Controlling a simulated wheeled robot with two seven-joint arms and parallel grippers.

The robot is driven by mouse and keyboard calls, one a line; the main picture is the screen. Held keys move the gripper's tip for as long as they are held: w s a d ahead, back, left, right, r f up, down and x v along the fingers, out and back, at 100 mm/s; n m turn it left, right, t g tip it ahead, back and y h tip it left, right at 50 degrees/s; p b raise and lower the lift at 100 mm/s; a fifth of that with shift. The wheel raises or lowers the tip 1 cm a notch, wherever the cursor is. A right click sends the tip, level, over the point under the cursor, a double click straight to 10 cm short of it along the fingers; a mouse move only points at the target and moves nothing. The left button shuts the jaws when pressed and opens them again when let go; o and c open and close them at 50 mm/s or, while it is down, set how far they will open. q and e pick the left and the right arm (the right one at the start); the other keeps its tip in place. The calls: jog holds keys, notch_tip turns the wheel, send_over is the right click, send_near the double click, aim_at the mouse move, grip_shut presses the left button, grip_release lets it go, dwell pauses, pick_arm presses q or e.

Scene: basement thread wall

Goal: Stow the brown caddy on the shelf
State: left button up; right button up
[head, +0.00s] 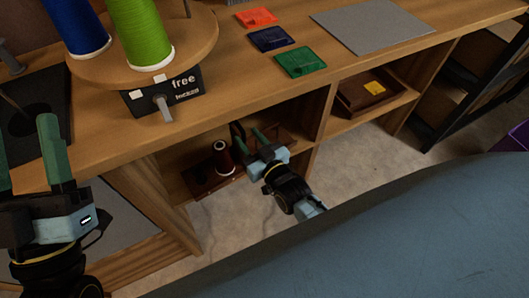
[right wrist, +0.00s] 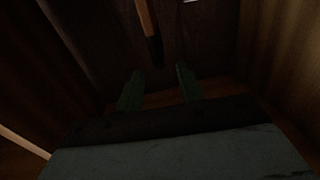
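A dark brown caddy (head: 203,187), low and tray-like, sits in the left shelf bay in the head view. A dark red spool (head: 223,158) stands upright at it; whether inside is hard to tell. My right gripper (head: 247,130) reaches into this bay, over the caddy's right part and hiding some of it. In the right wrist view its green fingers (right wrist: 159,76) are apart, with nothing clearly between them. A dark brown surface (right wrist: 100,35) fills the dim background there. My left gripper (head: 24,130) is open and empty at the left, in front of the bench.
The wooden bench top (head: 225,95) overhangs the bays. Another brown box (head: 357,96) with a yellow item (head: 374,88) sits in the right bay. A turntable (head: 190,52) holds blue and green spools. A blue-grey surface (head: 420,230) fills the lower right.

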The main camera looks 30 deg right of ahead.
aim_at(73, 168)
pick_arm(q)
jog(key=w+f+g, duration=0.1)
jog(key=w+f+g+y+p, duration=0.1)
jog(key=f+g, duration=0.1)
jog(key=f+g+p, duration=0.1)
jog(key=f+g, duration=0.1)
jog(key=shift+w+y, duration=0.3)
jog(key=shift+w, duration=0.1)
jog(key=shift+w+f+g, duration=0.1)
jog(key=shift+f+g, duration=0.2)
jog(key=shift+f, duration=0.2)
pick_arm(e)
jog(key=s+d, duration=0.1)
jog(key=s, duration=0.6)
jog(key=shift+s, duration=0.3)
jog(key=shift+s, duration=0.1)
